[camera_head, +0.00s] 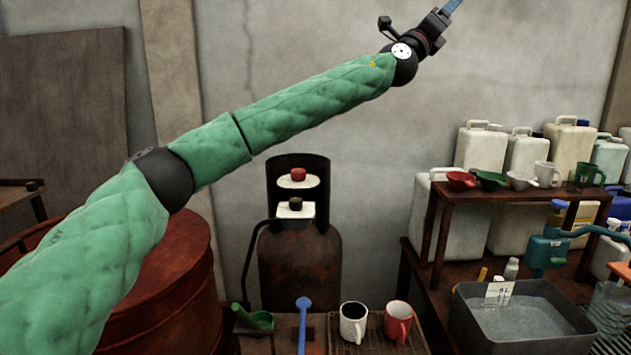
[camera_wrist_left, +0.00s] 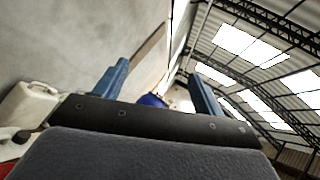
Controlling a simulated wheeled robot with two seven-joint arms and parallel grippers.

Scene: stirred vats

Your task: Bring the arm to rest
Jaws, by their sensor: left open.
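My left arm, in a green quilted sleeve, reaches from the lower left up across the head view. Its gripper is at the top edge of that view, where only part of a blue finger (camera_head: 451,6) shows. In the left wrist view the left gripper (camera_wrist_left: 158,85) has its two blue fingers wide apart with nothing between them. It is raised high, clear of the table and shelf. My right gripper is in neither view.
Below the arm stand a rusty tank (camera_head: 300,262), a white mug (camera_head: 353,322), a red mug (camera_head: 398,321) and a green scoop (camera_head: 258,320). At right are a shelf (camera_head: 500,191) with funnels, several pale jugs (camera_head: 481,148) and a grey water basin (camera_head: 470,318). A concrete wall is behind.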

